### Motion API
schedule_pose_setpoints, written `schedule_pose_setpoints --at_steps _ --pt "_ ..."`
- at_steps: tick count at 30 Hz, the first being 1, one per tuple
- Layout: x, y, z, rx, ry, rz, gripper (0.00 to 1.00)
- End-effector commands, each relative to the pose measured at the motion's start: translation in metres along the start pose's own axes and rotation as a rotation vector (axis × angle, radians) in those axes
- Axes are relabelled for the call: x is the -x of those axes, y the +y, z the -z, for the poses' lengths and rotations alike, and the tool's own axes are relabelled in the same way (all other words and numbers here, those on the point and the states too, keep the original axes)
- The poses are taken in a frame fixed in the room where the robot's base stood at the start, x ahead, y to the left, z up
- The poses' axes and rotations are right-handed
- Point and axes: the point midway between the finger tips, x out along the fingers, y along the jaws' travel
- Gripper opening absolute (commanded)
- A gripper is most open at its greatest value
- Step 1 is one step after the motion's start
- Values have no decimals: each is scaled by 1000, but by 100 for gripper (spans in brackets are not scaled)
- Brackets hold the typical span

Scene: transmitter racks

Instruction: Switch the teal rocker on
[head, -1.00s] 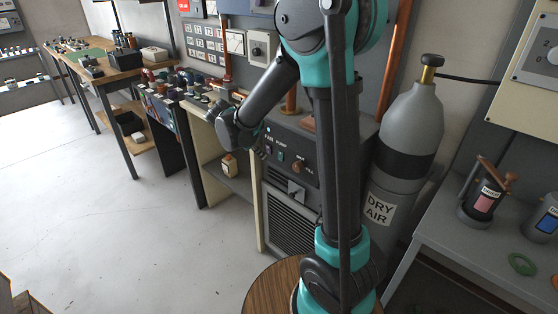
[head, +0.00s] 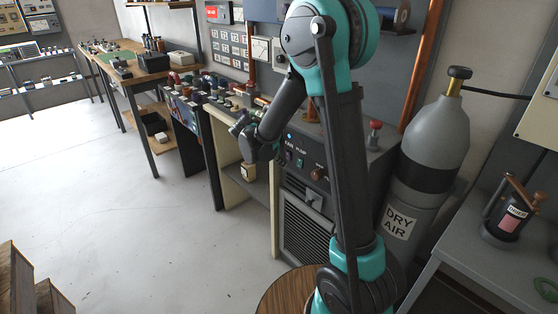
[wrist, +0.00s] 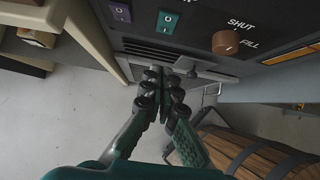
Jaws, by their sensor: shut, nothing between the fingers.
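The teal rocker (wrist: 167,21) is on the dark panel at the top of the wrist view, marked with small white symbols. Which side of it is pressed in I cannot tell. It shows small in the head view (head: 299,163). A purple rocker (wrist: 120,13) sits to its left and a brown knob (wrist: 226,42), labelled SHUT and FILL, to its right. My gripper (wrist: 166,78) is shut and empty, its tips below the teal rocker in the wrist picture and apart from it. In the head view my gripper (head: 246,142) is left of the panel.
The cabinet's louvred grille (head: 305,222) is below the panel. A grey DRY AIR cylinder (head: 427,165) stands right of it. A barrel (wrist: 240,150) is at the lower right of the wrist view. Wooden crates (head: 22,285) stand at lower left; the floor (head: 140,235) between is clear.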

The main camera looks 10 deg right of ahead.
Motion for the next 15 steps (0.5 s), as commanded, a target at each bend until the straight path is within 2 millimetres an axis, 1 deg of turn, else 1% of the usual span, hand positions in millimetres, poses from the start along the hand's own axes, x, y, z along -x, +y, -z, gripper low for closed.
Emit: schedule_pose_setpoints --at_steps 1,3,8,10,15 --pt "-11 0 0 -3 0 2 0" --pt "-25 0 0 -3 0 1 0" --pt "-55 0 0 -2 1 1 0" --pt "-62 0 -11 -4 0 1 0" --pt "-74 0 -23 -2 0 1 0"
